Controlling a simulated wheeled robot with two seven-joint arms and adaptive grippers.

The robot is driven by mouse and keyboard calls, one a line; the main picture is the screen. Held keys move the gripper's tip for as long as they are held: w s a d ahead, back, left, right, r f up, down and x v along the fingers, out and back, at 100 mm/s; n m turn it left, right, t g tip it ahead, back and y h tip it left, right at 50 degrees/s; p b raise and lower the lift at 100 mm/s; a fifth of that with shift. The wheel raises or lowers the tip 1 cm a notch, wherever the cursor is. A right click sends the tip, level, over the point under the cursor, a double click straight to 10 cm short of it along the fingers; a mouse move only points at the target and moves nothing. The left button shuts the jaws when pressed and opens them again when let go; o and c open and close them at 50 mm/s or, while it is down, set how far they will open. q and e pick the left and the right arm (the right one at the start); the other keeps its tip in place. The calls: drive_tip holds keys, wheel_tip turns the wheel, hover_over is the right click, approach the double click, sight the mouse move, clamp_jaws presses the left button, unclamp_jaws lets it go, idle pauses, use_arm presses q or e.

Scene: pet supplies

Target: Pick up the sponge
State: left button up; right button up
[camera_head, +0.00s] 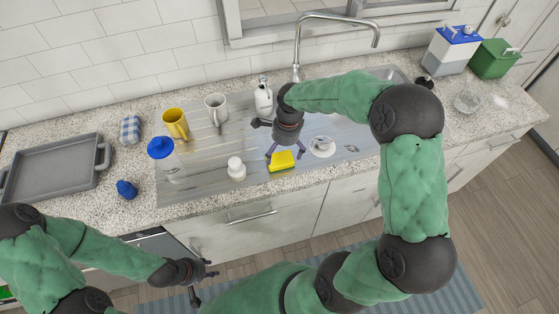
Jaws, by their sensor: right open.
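A yellow sponge (281,162) with a darker green-looking edge lies near the front edge of the metal drainboard. My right gripper (284,154) reaches down from above, right behind the sponge. Its two fingers are spread, with the tips near the sponge's left and right ends. I cannot tell whether they touch it. My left gripper (206,285) is low, in front of the counter, with its fingers apart and nothing between them.
A white bottle (237,169) stands left of the sponge. A white dispenser (263,99), grey mug (216,107), yellow mug (175,123) and blue-lidded jar (166,160) stand farther back or left. A small white dish (322,147) lies right. A grey tray (54,169) is far left.

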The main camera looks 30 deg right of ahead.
sight(281, 162)
drive_tip(key=shift+s+a+f+b, duration=0.1)
drive_tip(key=shift+f+b, duration=0.2)
drive_tip(key=shift+f, duration=1.2)
drive_tip(key=shift+s+a+f+b, duration=0.1)
drive_tip(key=shift+f+b, duration=0.2)
drive_tip(key=shift+f, duration=1.15)
drive_tip(key=c, duration=0.8)
